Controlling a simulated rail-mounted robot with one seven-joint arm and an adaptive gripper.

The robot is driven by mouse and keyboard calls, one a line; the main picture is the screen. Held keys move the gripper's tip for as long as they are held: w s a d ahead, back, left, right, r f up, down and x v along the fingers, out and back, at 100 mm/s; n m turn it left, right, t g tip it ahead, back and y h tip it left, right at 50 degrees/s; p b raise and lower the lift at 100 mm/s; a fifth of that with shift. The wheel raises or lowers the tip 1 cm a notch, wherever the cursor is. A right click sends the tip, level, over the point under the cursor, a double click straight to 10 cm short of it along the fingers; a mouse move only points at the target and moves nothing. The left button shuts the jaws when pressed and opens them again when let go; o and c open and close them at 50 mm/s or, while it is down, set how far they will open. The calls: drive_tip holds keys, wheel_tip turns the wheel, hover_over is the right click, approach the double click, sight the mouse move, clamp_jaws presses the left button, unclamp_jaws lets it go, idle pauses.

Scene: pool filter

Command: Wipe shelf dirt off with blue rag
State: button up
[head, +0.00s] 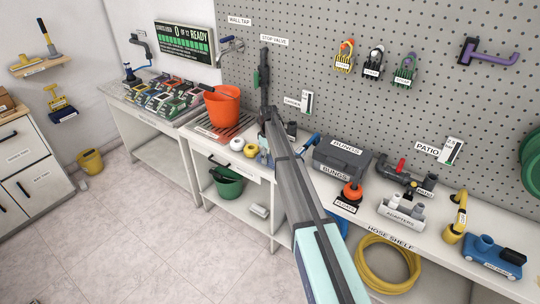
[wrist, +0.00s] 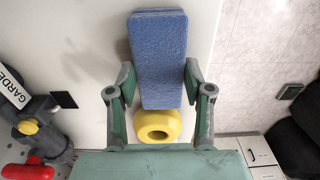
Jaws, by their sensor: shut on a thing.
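In the wrist view, the blue rag (wrist: 158,50) is a thick, block-shaped blue piece between the two green-padded fingers of my gripper (wrist: 158,78). My gripper is shut on it. The rag is over a pale shelf surface (wrist: 85,25); I cannot tell whether it touches it. Faint grey patches (wrist: 75,65) show on that surface left of the rag, and I cannot tell dirt from shadow. In the head view, the hose shelf (head: 400,236) runs along the pegboard at right. I cannot make out the rag in the head view.
A yellow ring (wrist: 158,125) lies below the rag in the wrist view. Dark pipe fittings (wrist: 40,110) stand at left. Open floor lies at left.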

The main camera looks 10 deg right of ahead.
drive_tip(key=shift+w+d, duration=0.7)
drive_tip(key=shift+w, duration=0.05)
drive_tip(key=shift+r+p, duration=0.55)
drive_tip(key=shift+r, duration=0.4)
drive_tip(key=r, duration=0.1)
drive_tip(key=r+p, duration=0.1)
drive_tip(key=r, duration=0.1)
drive_tip(key=shift+w+d+r+p, duration=0.15)
drive_tip(key=shift+w+d+p, duration=0.05)
drive_tip(key=shift+p, duration=0.1)
drive_tip(key=shift+w+d+f+b, duration=0.2)
drive_tip(key=shift+f+b, duration=0.2)
drive_tip(key=shift+f, duration=0.55)
drive_tip(key=shift+w+d+f+b, duration=0.15)
drive_tip(key=shift+f+b, duration=0.2)
drive_tip(key=shift+f, duration=0.6)
drive_tip(key=shift+w+d, duration=0.5)
drive_tip(key=shift+w, duration=0.05)
